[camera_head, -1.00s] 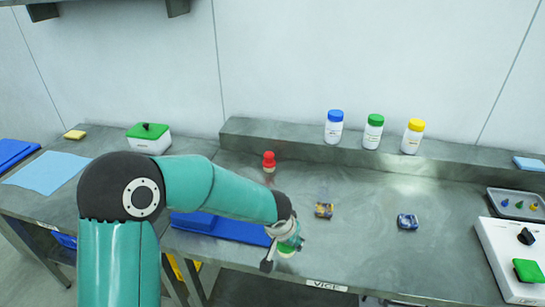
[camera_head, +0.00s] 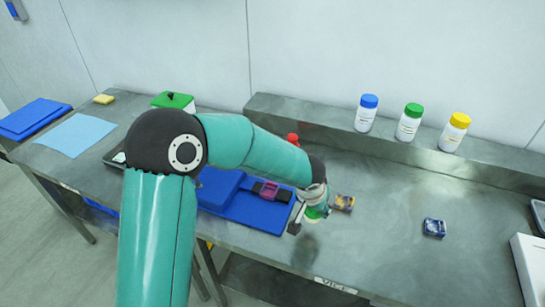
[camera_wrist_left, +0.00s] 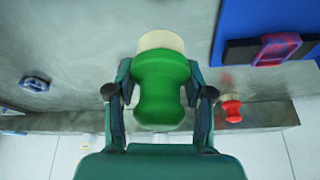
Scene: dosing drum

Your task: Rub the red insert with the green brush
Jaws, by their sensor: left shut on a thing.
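The green brush (camera_wrist_left: 160,90) has a waisted green handle and a pale end. My left gripper (camera_wrist_left: 160,100) is shut on the handle. In the head view the brush (camera_head: 313,213) shows partly below my left gripper (camera_head: 309,208), over the bench near the front edge. The red insert (camera_head: 269,189) is a pinkish-red frame in a dark holder on the blue mat (camera_head: 240,212), left of the gripper. It also shows in the wrist view (camera_wrist_left: 279,48), at upper right, apart from the brush. My right gripper is out of view.
A red-topped item (camera_head: 292,138) stands behind my arm, partly hidden. A yellowish insert (camera_head: 343,202) lies just right of the gripper and a blue insert (camera_head: 434,227) farther right. Three capped bottles (camera_head: 409,122) stand on the rear ledge. Bench between the inserts is clear.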

